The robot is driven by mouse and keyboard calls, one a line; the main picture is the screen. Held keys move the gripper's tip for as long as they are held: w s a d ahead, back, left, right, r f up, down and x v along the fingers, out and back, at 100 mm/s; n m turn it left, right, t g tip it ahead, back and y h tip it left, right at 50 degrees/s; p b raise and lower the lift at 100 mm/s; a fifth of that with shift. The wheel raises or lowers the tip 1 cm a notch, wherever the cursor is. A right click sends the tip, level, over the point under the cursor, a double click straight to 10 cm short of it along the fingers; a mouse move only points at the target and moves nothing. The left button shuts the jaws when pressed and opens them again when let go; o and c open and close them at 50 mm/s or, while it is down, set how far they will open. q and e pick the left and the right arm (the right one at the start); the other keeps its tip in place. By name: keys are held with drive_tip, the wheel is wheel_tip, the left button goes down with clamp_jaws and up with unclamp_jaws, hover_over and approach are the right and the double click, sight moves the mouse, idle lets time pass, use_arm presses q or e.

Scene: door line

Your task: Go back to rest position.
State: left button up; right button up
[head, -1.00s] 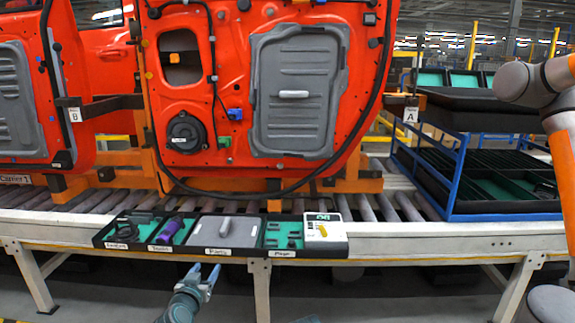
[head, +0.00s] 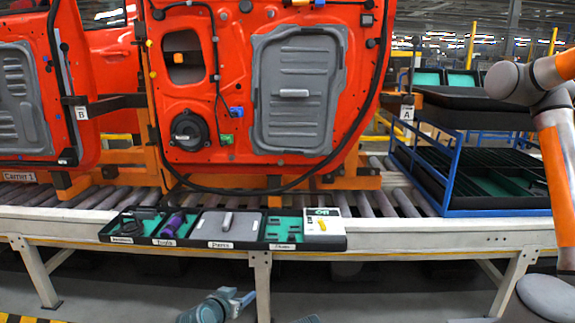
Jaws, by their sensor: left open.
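My left gripper (head: 242,298) is at the bottom of the head view, below the conveyor's front edge. Its fingers are apart and nothing shows between them. It is clear of the tray (head: 222,244) on the conveyor edge. My right gripper does not show in the head view. A small teal part at the bottom edge, right of the left gripper, is too cut off to tell what it is.
Orange-red car doors (head: 212,95) stand in carriers on the roller conveyor (head: 420,238). The labelled tray holds a purple tool (head: 171,226) and several small parts. A blue-framed rack (head: 449,175) with black bins stands at the right. Floor is visible below the conveyor.

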use_arm(q)
drive_tip(key=s+d+f+m+g, duration=0.2)
drive_tip(key=s+d+f+g, duration=0.6)
drive_tip(key=s, duration=0.3)
drive_tip(key=s+f+n+g+y, duration=0.1)
drive_tip(key=s+f+g+y, duration=0.3)
drive_tip(key=s, duration=0.5)
wheel_tip(320, 180, up, 32)
drive_tip(key=s+a+p, duration=0.1)
drive_tip(key=p, duration=3)
drive_tip(key=shift+f+y, duration=0.25)
drive_tip(key=shift+y, duration=0.15)
drive_tip(key=shift+s, duration=0.1)
